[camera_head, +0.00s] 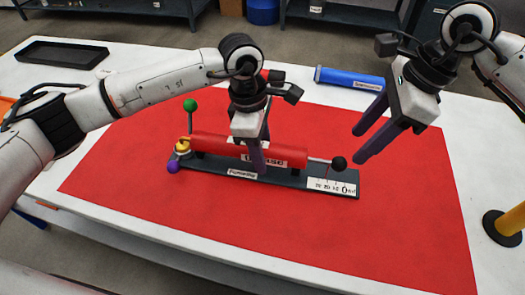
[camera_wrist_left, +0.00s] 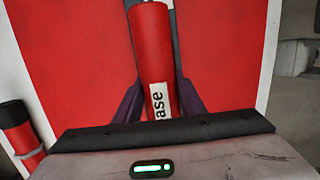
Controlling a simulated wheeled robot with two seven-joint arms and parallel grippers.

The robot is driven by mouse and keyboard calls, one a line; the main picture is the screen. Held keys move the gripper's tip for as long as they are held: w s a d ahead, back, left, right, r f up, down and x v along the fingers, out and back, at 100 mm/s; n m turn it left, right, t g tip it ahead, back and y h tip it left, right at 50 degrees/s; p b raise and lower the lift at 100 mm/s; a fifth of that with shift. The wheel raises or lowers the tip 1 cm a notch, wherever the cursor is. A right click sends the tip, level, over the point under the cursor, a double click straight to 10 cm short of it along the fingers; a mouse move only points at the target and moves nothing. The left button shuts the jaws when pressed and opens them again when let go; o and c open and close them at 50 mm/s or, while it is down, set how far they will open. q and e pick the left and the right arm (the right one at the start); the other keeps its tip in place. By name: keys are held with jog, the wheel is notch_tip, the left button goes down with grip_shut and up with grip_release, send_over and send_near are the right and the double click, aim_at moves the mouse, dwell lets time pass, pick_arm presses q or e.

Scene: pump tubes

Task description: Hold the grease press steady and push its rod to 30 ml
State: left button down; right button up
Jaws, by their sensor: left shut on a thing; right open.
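The grease press is a red cylinder (camera_head: 215,144) lying on a dark base plate (camera_head: 210,170) on the red mat. A thin rod with a black knob (camera_head: 339,163) sticks out of its right end, above a white scale label (camera_head: 332,187). At its left end are a green ball (camera_head: 190,105), a purple ball (camera_head: 173,167) and a yellow part (camera_head: 182,147). My left gripper (camera_head: 258,165) is shut around the middle of the cylinder. The left wrist view shows the cylinder (camera_wrist_left: 153,55) between its purple fingers. My right gripper (camera_head: 367,143) is open and empty, above and right of the knob.
A blue tube (camera_head: 349,78) lies at the back of the white table (camera_head: 150,65). An empty black tray (camera_head: 62,53) is at the back left. A yellow post on a black foot (camera_head: 503,228) stands at the right edge. The front of the red mat (camera_head: 270,235) is clear.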

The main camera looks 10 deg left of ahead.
aim_at(339, 159)
pick_arm(q)
jog(key=shift+r, duration=0.1)
pick_arm(e)
jog(key=x, duration=0.9)
jog(key=shift+a+f, duration=0.15)
jog(key=shift+f, duration=0.2)
jog(key=c, duration=1.1)
pick_arm(q)
jog(key=shift+d, duration=0.1)
pick_arm(e)
jog(key=shift+a+r, duration=0.1)
jog(key=shift+a, duration=0.7)
jog(key=shift+d, duration=0.25)
jog(key=o, duration=1.3)
jog(key=shift+c, duration=0.2)
jog(key=shift+v, duration=3.5)
